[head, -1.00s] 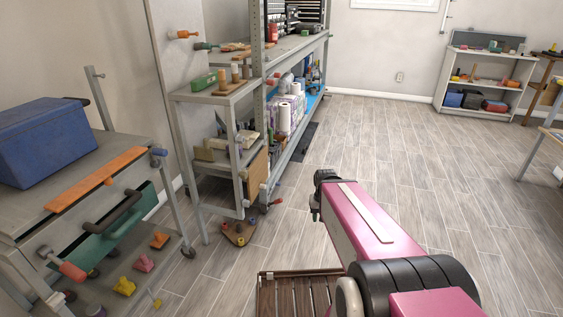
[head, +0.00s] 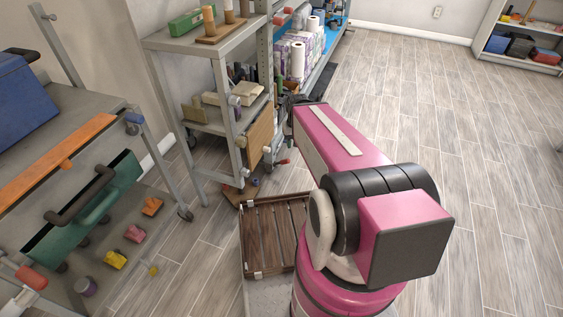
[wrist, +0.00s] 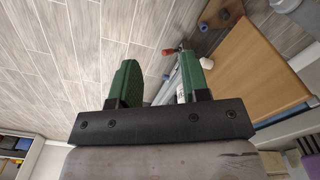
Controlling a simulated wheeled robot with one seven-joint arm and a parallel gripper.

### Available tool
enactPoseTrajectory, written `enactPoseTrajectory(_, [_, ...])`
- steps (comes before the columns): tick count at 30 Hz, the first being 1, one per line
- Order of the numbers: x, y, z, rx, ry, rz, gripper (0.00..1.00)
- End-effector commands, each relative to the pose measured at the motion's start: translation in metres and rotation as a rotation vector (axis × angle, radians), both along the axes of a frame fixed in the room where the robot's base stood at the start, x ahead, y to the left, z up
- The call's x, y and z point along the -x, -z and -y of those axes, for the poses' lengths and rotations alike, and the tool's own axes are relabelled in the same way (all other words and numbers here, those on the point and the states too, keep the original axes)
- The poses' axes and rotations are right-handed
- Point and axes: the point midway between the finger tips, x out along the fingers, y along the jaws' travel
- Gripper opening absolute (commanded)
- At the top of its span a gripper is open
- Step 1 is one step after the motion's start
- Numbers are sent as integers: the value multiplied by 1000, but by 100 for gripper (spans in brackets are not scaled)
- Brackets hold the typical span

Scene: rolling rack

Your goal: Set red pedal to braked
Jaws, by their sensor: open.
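A small red-tipped lever (head: 283,162), which looks like the red pedal, sits low by a wheel at the foot of the grey rack (head: 228,120). It also shows in the wrist view (wrist: 170,50), small and beyond the fingertips. Whether it is up or down I cannot tell. My gripper (wrist: 160,70) is open, its two green fingers apart with nothing held between them. It is apart from the lever. In the head view my pink arm reaches toward the rack and the fingers cannot be made out.
A wooden panel (head: 261,135) hangs on the rack's side, also large at right in the wrist view (wrist: 245,62). A grey cart (head: 75,110) with a blue box (head: 22,100) and coloured knobs stands at left. The floor at right is clear.

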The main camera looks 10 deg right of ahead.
Motion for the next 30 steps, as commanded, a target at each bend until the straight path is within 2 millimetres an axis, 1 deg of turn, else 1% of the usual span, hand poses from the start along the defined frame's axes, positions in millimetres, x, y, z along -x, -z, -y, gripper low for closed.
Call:
enactPoseTrajectory(2, [0,0,0,0,0,0,43])
enactPoseTrajectory(5, [-2,1,0,0,-4,0,13])
enactPoseTrajectory(6, [-6,3,0,-1,-12,-1,0])
enactPoseTrajectory(8, [-16,9,0,-2,-32,-3,0])
enactPoseTrajectory(10, [-35,21,1,-6,-77,-6,0])
enactPoseTrajectory(11, [-45,27,2,-7,-101,-8,0])
enactPoseTrajectory(14, [-85,54,3,-16,-208,-14,0])
enactPoseTrajectory(15, [-102,66,4,-19,-257,-17,0])
enactPoseTrajectory(17, [-127,86,6,-25,-333,-20,0])
enactPoseTrajectory(18, [-144,98,7,-30,-383,-21,0])
enactPoseTrajectory(23, [-206,153,12,-49,-582,-26,0])
enactPoseTrajectory(24, [-221,167,14,-53,-631,-26,0])
enactPoseTrajectory(27, [-256,202,18,-65,-751,-27,0])
enactPoseTrajectory(30, [-285,234,21,-76,-858,-27,0])
